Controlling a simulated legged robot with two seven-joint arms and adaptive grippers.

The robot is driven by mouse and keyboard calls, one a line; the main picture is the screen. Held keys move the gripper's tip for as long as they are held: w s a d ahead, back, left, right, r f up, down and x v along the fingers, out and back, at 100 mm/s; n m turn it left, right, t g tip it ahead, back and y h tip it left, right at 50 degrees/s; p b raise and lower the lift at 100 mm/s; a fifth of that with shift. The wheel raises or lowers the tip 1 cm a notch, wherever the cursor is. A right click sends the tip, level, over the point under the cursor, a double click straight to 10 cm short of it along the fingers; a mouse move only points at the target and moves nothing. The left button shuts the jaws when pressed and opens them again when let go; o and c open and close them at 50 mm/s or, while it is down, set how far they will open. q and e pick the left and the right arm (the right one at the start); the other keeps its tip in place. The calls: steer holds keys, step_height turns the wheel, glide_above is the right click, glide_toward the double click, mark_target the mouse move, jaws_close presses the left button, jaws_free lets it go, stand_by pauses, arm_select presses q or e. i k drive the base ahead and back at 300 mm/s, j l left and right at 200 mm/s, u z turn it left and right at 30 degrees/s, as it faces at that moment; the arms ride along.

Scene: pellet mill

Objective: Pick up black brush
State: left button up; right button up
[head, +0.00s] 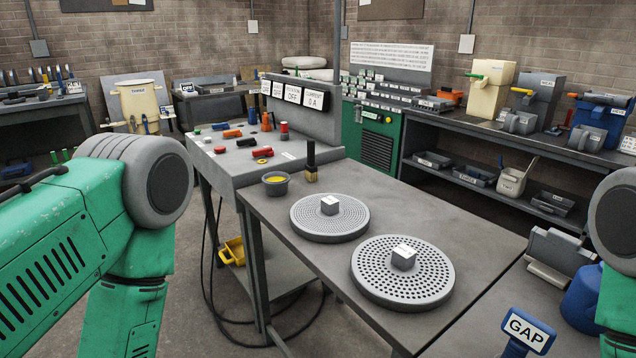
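The black brush (311,157) stands upright on the grey table (440,215), near the back edge by the control panel. Its dark handle points up and its short tan bristle end is at the bottom. A small dark bowl (275,187) with yellow contents sits just left of it. My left arm comes in from the left and its lower part runs out of the bottom of the picture. Only a little of my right arm shows at the right edge. Neither gripper is in view.
Two round perforated discs (330,228) (377,275), each with a small white-topped block, lie in front of the brush. A raised control panel (225,165) with coloured knobs adjoins the table's left side. A blue GAP sign (527,330) stands at bottom right. Bare tabletop lies right of the brush.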

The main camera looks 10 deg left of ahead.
mark_target(311, 170)
steer(key=i+j+z, duration=0.1)
steer(key=z, duration=0.35)
steer(key=j+z, duration=0.3)
steer(key=z, duration=0.2)
steer(key=i+j+z, duration=0.1)
steer(key=j+z, duration=0.2)
steer(key=z, duration=0.15)
